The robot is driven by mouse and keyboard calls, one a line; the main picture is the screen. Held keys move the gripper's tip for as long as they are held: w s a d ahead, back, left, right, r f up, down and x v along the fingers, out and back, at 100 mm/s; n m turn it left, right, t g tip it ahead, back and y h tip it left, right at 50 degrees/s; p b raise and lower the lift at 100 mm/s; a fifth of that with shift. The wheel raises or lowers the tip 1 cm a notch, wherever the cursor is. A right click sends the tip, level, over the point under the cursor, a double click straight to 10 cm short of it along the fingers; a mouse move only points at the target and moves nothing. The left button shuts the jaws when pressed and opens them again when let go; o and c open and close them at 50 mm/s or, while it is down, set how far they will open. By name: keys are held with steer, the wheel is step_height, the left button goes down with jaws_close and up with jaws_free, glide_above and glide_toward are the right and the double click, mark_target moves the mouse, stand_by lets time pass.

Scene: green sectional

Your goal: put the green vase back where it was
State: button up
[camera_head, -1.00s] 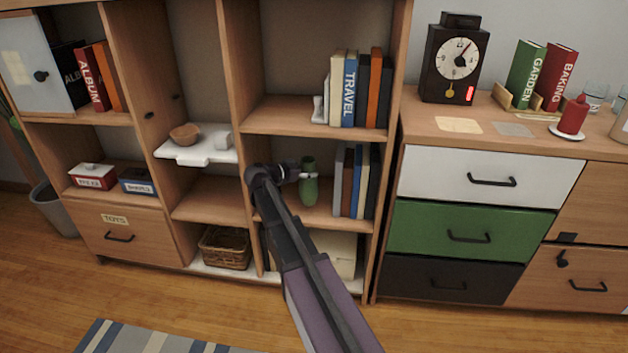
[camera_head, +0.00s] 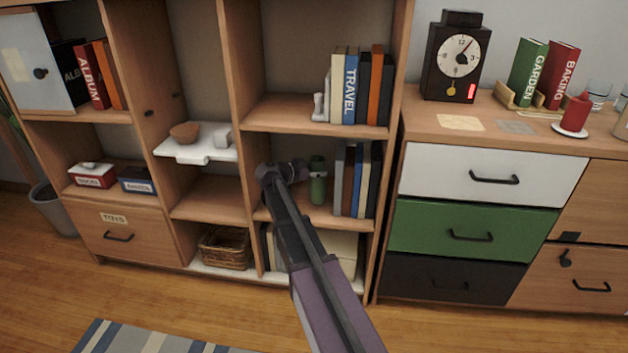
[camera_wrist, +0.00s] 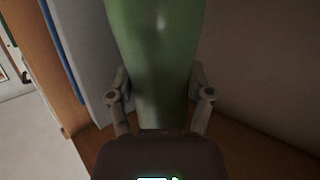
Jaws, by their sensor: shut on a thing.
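The green vase (camera_head: 317,184) is upright in the middle shelf compartment, left of a row of books. My gripper (camera_head: 312,175) reaches into that compartment from the left and is shut on the vase. In the wrist view the vase (camera_wrist: 155,60) fills the upper middle, with a finger of my gripper (camera_wrist: 160,105) on each side of it. Whether the base of the vase touches the shelf board (camera_head: 300,213) is hard to tell.
Upright books (camera_head: 355,182) stand close to the right of the vase. Above is a shelf with more books (camera_head: 360,88) and a white bookend (camera_head: 320,105). A wooden divider (camera_head: 243,120) bounds the compartment on the left. A wicker basket (camera_head: 226,247) sits lower left.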

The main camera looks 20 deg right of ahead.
steer(key=shift+f+b, duration=0.85)
steer(key=shift+f, duration=0.3)
steer(key=o, duration=1.3)
steer(key=shift+r, duration=0.1)
steer(key=shift+s+a+r+p, duration=0.2)
steer(key=shift+a+p, duration=0.1)
steer(key=shift+a, duration=0.35)
steer(key=p+v, duration=0.2)
steer(key=v, duration=0.8)
steer(key=shift+a+r+p, duration=0.1)
steer(key=shift+a+p, duration=0.15)
steer(key=shift+p, duration=0.15)
